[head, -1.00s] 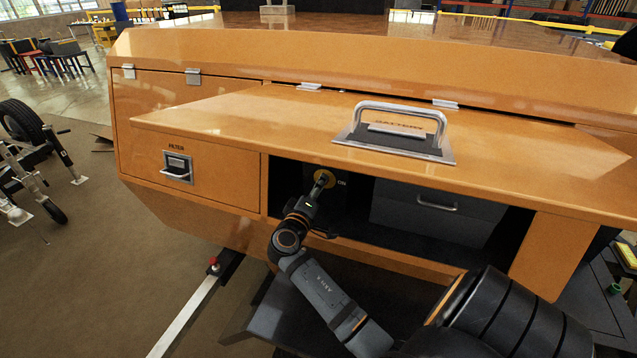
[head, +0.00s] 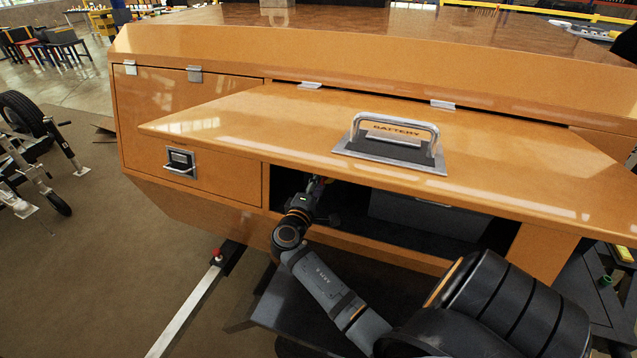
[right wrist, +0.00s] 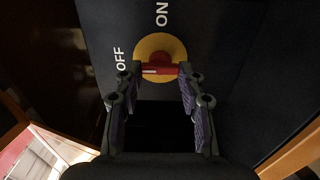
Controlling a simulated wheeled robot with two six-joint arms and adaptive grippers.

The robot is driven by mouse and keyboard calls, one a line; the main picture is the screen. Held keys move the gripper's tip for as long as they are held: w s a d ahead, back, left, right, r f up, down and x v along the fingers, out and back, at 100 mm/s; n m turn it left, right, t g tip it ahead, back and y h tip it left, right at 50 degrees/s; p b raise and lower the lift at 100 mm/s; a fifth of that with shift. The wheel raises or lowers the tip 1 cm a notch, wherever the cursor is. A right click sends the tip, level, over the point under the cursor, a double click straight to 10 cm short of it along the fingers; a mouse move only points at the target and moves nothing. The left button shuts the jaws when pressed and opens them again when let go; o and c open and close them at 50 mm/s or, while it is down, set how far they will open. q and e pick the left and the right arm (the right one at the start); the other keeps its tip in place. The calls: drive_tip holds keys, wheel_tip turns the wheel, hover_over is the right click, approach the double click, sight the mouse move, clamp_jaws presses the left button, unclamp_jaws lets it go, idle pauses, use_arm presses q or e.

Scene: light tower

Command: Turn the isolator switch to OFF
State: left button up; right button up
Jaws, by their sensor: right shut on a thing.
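The isolator switch shows in the right wrist view as a yellow disc (right wrist: 161,48) with a red handle (right wrist: 160,70) on a dark panel. The ON label (right wrist: 162,14) is above it and the OFF label (right wrist: 120,60) to its left. The handle lies crosswise, its white mark toward the OFF side. My right gripper (right wrist: 159,73) is shut on the handle, one fingertip at each end. In the head view my right gripper (head: 318,186) reaches into the open compartment under the lid; the switch is mostly hidden there. My left gripper is not in view.
The orange lid (head: 240,118) with its BATTERY handle (head: 395,125) hangs low over my right gripper. A grey box (head: 425,214) stands in the compartment to the right.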

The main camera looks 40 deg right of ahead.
drive_tip(key=o, duration=1.2)
drive_tip(key=shift+c, duration=0.2)
drive_tip(key=v, duration=0.7)
drive_tip(key=shift+a, duration=0.25)
drive_tip(key=shift+s, duration=0.1)
